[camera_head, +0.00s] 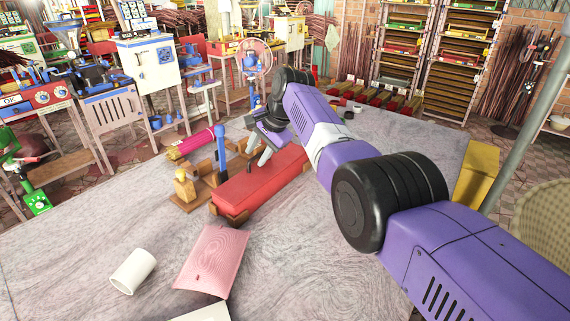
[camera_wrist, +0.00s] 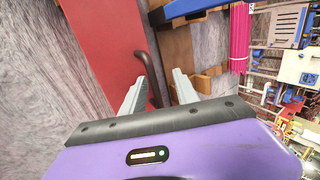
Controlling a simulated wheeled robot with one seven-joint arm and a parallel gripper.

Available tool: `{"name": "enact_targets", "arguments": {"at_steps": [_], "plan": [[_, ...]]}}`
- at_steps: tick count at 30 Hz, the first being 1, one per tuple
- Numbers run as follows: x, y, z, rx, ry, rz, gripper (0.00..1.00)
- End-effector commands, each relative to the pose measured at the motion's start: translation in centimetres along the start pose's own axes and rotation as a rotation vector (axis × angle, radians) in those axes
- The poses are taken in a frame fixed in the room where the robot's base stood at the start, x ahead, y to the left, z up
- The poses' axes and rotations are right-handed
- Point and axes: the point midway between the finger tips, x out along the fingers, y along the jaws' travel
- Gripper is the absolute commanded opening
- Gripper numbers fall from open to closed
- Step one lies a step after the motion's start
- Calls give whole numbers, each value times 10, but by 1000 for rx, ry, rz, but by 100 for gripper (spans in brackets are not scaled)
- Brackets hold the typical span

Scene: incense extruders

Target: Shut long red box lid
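The long red box (camera_head: 258,186) lies on the table with brown wooden parts at its ends; its red top also fills the upper left of the wrist view (camera_wrist: 100,40). I cannot tell whether its lid is fully shut. A dark curved handle (camera_wrist: 152,68) runs along the edge of the red surface. My gripper (camera_head: 264,156) is over the far part of the box, near its left edge. In the wrist view my gripper (camera_wrist: 160,88) has its two grey fingers apart, with the handle's lower end between them; I cannot tell whether they touch it.
A blue upright bar (camera_head: 221,152) and a wooden stand (camera_head: 190,190) are close on the box's left. A pink bundle (camera_head: 192,143) lies behind them. A pink sheet (camera_head: 212,257) and a white cylinder (camera_head: 132,271) lie in front. The table's right side is mostly clear.

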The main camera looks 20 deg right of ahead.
Motion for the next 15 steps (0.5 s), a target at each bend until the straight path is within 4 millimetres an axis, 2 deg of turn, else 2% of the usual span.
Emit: {"name": "enact_targets", "arguments": {"at_steps": [1,15], "plan": [[8,14,0,6,-8,31,62],[-24,-7,0,5,-6,21,62]]}}
